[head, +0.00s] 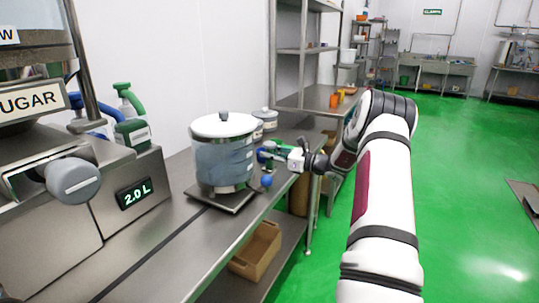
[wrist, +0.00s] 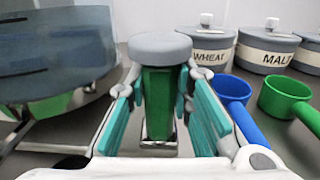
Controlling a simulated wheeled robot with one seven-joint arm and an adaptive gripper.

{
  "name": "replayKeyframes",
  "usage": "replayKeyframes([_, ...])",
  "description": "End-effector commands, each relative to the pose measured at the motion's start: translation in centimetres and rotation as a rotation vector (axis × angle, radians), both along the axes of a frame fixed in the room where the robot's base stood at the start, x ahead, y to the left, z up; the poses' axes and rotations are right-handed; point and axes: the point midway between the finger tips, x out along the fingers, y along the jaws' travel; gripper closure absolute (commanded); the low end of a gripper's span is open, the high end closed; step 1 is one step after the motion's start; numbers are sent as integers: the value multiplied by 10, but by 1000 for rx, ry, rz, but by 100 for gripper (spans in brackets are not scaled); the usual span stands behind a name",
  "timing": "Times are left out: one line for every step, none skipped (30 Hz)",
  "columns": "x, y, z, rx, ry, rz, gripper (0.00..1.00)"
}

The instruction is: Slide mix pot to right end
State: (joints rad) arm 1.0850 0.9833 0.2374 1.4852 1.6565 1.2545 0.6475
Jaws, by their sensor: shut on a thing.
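The mix pot (head: 224,160) is a wide pot with clear bluish walls and a white lid with a knob. It stands upright on a dark square plate (head: 222,197) on the steel counter. It also fills the left of the wrist view (wrist: 60,55). My gripper (head: 284,156) is just right of the pot. In the wrist view my gripper's teal fingers (wrist: 165,108) are shut on an upright green post (wrist: 158,92) with a round grey cap (wrist: 160,48). Whether the post joins the pot's plate is hidden.
A blue scoop (wrist: 232,92) and a green scoop (wrist: 285,97) lie right of my gripper, in front of the WHEAT canister (wrist: 208,46) and the MALT canister (wrist: 268,46). The SUGAR dispenser (head: 60,150) stands at left. A dark groove (head: 160,243) runs along the counter.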

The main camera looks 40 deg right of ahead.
Motion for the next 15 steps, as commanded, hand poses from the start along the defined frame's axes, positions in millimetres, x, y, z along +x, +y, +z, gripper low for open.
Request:
replayKeyframes([0,-6,1,-3,0,-17,100])
replayKeyframes([0,-6,1,-3,0,-17,100])
replayKeyframes([0,-7,1,-3,0,-18,70])
replayKeyframes([0,-7,2,-3,0,-17,63])
replayKeyframes([0,-6,2,-3,0,-17,58])
replayKeyframes([0,-6,1,-3,0,-16,58])
replayKeyframes([0,-6,1,-3,0,-15,58])
replayKeyframes([0,-5,1,-3,-1,-14,58])
replayKeyframes([0,-5,1,-2,-1,-13,58])
replayKeyframes([0,-5,1,-2,-1,-13,58])
replayKeyframes([0,-4,1,-2,-1,-12,58])
replayKeyframes([0,-4,1,-2,-1,-11,58])
replayKeyframes([0,-4,1,-2,-1,-11,58])
replayKeyframes([0,-4,1,-2,-1,-11,58])
replayKeyframes([-2,-5,1,-2,-1,-11,58])
